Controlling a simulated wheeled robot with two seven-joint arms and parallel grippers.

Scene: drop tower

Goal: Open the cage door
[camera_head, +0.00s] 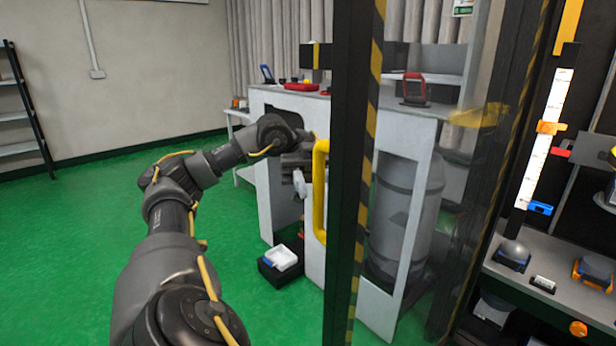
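The cage door has a dark upright frame edge (349,150) with a yellow-and-black striped strip, and a clear panel to the right of it. A yellow bar handle (320,195) stands upright on the left side of this edge. My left arm reaches in from the left, and my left gripper (302,172) is just left of the handle's upper half. The gripper's fingers are small and partly blend with the grey behind, so I cannot tell whether they touch the handle or are open. My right gripper is not in view.
A pale workbench (280,98) with red and blue tools stands behind the door, with a grey cylinder (408,205) under it. A black bin (283,268) sits on the green floor. A shelf (555,262) with devices is at right. The floor at left is clear.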

